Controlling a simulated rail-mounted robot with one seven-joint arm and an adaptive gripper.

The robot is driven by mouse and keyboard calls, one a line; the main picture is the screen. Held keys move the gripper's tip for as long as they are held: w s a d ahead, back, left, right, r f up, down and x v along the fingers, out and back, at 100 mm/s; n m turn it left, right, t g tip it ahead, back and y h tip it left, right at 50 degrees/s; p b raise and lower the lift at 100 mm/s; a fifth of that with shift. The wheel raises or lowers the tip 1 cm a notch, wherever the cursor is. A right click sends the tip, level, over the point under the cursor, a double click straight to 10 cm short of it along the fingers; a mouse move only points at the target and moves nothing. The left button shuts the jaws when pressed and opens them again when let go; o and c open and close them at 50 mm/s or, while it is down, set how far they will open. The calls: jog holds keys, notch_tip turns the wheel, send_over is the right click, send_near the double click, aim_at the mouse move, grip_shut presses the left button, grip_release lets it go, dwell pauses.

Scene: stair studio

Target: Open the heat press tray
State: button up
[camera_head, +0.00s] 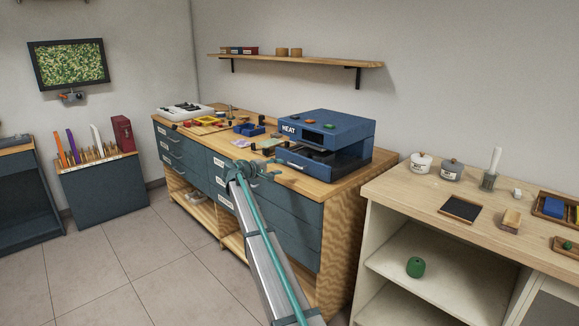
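The blue heat press (345,132), marked HEAT, stands on the right end of the wooden workbench. It has small green and orange-red parts on top. Its lower front part, which looks like the tray (322,168), sits low under the upper body with a dark gap above it. How far the tray is out I cannot tell. My arm reaches up from the bottom of the picture. My gripper (267,172) is at the bench's front edge, just left of the tray's front. It is small and dark here; its finger opening and any contact with the tray are unclear.
The workbench top (320,187) holds a blue bin (249,130) and several small items left of the press. Blue drawers (290,215) lie below. A wall shelf (300,61) hangs above. A pale counter (400,190) with jars stands at right. Open floor (120,250) lies at left.

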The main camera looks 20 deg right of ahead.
aim_at(293, 165)
jog(key=x, duration=0.9)
jog(key=shift+w+d+f, duration=0.2)
jog(key=shift+f, duration=0.1)
grip_shut()
